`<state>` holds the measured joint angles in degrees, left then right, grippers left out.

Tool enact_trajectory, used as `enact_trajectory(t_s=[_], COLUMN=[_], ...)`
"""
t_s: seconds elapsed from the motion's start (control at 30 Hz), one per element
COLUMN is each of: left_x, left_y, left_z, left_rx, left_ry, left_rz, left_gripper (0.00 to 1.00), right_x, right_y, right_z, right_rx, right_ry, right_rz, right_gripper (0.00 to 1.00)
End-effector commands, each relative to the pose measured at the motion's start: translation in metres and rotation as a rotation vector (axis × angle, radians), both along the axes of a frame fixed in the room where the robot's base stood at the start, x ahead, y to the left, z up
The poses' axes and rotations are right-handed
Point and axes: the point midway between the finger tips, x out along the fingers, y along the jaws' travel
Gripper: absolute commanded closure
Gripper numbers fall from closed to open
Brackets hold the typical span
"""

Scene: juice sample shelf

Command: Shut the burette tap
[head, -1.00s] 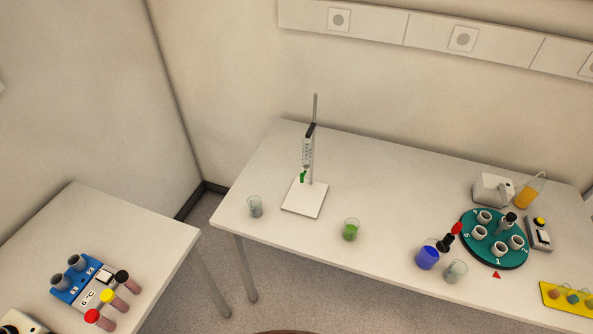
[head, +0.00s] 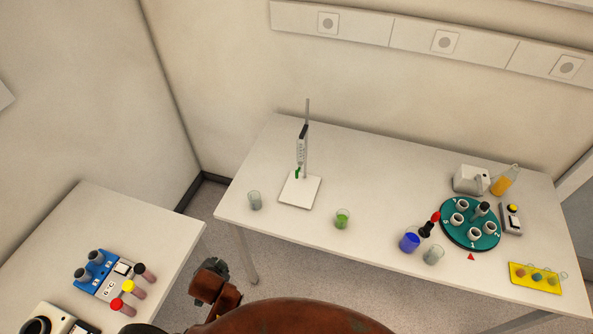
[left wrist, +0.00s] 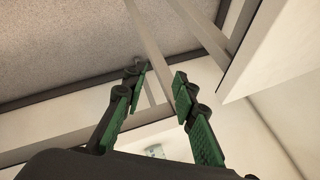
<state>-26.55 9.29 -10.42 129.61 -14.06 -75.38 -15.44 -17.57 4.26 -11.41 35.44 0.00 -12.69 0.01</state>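The burette (head: 301,150) is clamped upright on a stand with a thin rod (head: 307,118) and a white base plate (head: 307,196), on the far table. Its small green tap (head: 297,173) is at the lower end; the handle looks roughly upright, but it is too small to be sure. My left gripper (left wrist: 160,78) is open and empty in the left wrist view, with green pads on both fingers. No burette can be made out between its fingers. A brown arm of mine enters the head view at the bottom, well short of the burette. My right gripper is not in view.
Beakers stand near the table's front edge: a clear one (head: 254,201), a green one (head: 342,219) and a blue one (head: 409,242). A green round rack (head: 484,241) is at the right. A side table (head: 150,222) at left holds tubes and devices. A floor gap separates the tables.

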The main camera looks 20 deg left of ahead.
Motion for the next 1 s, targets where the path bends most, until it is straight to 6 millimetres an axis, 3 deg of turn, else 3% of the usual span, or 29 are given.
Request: enact_trajectory(t_s=[0.2, 0.37, 0.47, 0.63, 0.7, 0.8, 1.0], left_x=[0.068, 0.131, 0.178, 0.247, 0.261, 0.272, 0.288], left_y=[0.011, 0.001, -0.024, -0.106, -0.137, -0.167, -0.184], left_z=[0.05, 0.091, 0.122, 0.163, 0.167, 0.167, 0.166], left_rx=[0.351, 0.712, 1.031, 1.688, 1.903, 2.107, 2.225], left_ry=[-0.083, -0.129, -0.143, -0.116, -0.091, -0.063, -0.045], left_rz=[-0.274, -0.535, -0.748, -1.141, -1.252, -1.352, -1.403], left_gripper=[0.74, 0.74, 0.74, 0.74, 0.74, 0.74, 0.74], right_x=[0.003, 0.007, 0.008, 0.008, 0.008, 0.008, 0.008], right_y=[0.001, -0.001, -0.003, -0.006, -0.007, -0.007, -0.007], right_z=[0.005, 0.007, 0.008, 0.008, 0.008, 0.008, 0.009], right_rx=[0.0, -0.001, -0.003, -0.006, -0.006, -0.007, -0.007], right_ry=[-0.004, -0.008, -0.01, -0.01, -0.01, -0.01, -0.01], right_rz=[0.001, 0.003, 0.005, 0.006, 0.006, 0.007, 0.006], right_gripper=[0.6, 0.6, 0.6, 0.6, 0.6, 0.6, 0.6])
